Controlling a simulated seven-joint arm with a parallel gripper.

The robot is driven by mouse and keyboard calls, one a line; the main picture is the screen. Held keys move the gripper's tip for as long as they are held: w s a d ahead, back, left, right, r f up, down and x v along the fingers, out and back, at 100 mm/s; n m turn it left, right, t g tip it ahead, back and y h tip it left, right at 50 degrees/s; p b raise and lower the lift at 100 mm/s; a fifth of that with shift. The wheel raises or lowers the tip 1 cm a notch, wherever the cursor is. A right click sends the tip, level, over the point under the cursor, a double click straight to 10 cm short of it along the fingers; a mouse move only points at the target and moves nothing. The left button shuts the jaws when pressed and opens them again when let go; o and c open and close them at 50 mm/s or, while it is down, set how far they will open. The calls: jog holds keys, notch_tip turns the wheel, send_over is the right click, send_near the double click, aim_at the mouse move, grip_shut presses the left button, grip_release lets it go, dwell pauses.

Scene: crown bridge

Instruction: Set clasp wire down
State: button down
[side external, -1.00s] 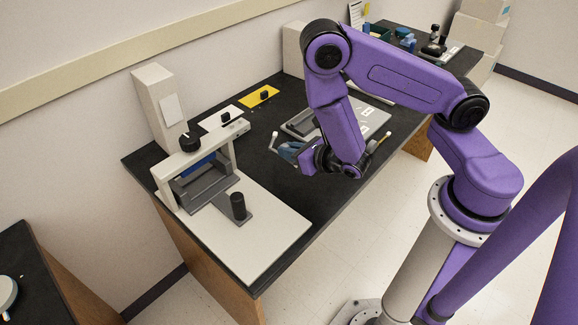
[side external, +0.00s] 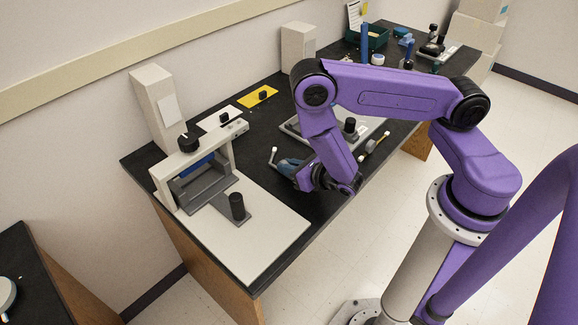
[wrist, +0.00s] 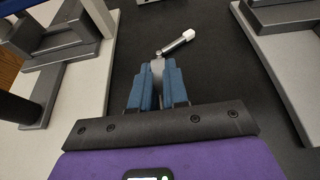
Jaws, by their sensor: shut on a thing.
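The clasp wire (wrist: 178,44) appears as a thin grey piece with a white end, sticking out from between the blue fingers in the wrist view. In the side view its white tip (side external: 273,151) stands to the left of the fingers, over the dark bench top. My gripper (wrist: 158,72) is shut on it, low over the bench; it also shows in the side view (side external: 287,166). The held part is mostly hidden between the fingers. I cannot tell whether the wire touches the bench.
A pale board with a grey press frame (side external: 200,165) and black knob post (side external: 237,206) stands left. A grey tray (side external: 297,127) lies behind my arm. A yellow card (side external: 258,97) and white card (side external: 220,118) lie at the back.

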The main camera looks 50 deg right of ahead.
jog(key=shift+f, duration=0.15)
jog(key=c, duration=1.1)
grip_release()
